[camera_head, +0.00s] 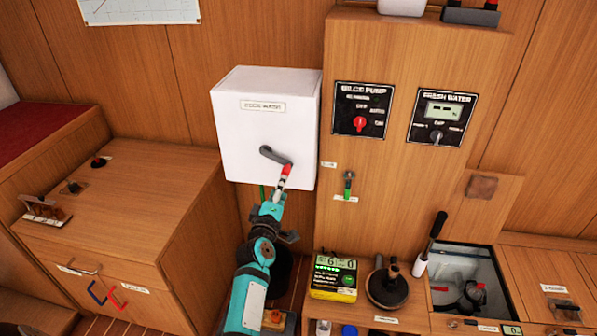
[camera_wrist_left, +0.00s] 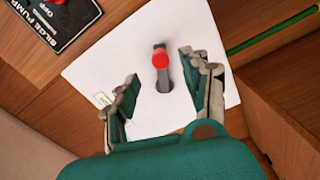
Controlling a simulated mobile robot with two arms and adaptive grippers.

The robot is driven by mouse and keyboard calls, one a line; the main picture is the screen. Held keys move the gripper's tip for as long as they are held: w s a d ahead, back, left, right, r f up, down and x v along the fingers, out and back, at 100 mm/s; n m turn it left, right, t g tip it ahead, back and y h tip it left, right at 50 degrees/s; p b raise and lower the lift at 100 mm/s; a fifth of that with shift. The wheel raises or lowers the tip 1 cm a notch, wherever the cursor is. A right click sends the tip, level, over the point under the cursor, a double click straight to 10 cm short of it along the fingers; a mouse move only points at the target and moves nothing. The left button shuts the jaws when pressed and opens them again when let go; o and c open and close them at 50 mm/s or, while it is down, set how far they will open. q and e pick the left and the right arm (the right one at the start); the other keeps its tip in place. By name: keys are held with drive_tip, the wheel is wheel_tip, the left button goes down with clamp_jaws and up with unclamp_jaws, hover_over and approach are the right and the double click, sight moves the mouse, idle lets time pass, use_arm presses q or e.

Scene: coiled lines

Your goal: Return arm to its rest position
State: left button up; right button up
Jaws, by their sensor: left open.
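My left arm rises from the bottom middle of the head view, its teal gripper (camera_head: 277,192) just below a grey lever (camera_head: 272,155) with a red end on the front of a white box (camera_head: 232,135). In the left wrist view, the gripper (camera_wrist_left: 159,68) is open, its two fingers apart. The red end of the lever (camera_wrist_left: 161,60) shows between the fingers, with bare white box face (camera_wrist_left: 100,75) around it. Nothing is seen held. Whether the fingers touch the lever cannot be told. My right gripper is not in view.
Right of the box is a wooden panel with a bilge pump switch (camera_head: 361,121) and a fresh water panel (camera_head: 441,117). A small green-tipped lever (camera_head: 348,185) sits below. A yellow-black device (camera_head: 334,276) and an open compartment (camera_head: 462,265) stand lower right. A wooden cabinet (camera_head: 130,200) stands left.

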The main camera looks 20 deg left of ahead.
use_arm(q)
drive_tip(key=s+d+f+m+g+h, duration=0.2)
drive_tip(key=s+d+f+m, duration=0.15)
drive_tip(key=f, duration=0.75)
drive_tip(key=s+d+f+m+g+h, duration=0.1)
drive_tip(key=s+d+f+m+g, duration=0.2)
drive_tip(key=f, duration=0.8)
drive_tip(key=s+d+f+m+g+h, duration=0.1)
drive_tip(key=s+d+f+m+g, duration=0.3)
drive_tip(key=s+f, duration=0.95)
drive_tip(key=s+f+m+g, duration=0.2)
drive_tip(key=s+f, duration=0.4)
drive_tip(key=s, duration=0.6)
drive_tip(key=s+a+f+m+g, duration=0.1)
drive_tip(key=s+f+m+g, duration=0.2)
drive_tip(key=s, duration=0.9)
drive_tip(key=s+a+f+m+g, duration=0.1)
drive_tip(key=s+f+m, duration=0.3)
drive_tip(key=s+f, duration=0.5)
drive_tip(key=s+g, duration=0.1)
drive_tip(key=s, duration=0.2)
drive_tip(key=shift+m, duration=0.35)
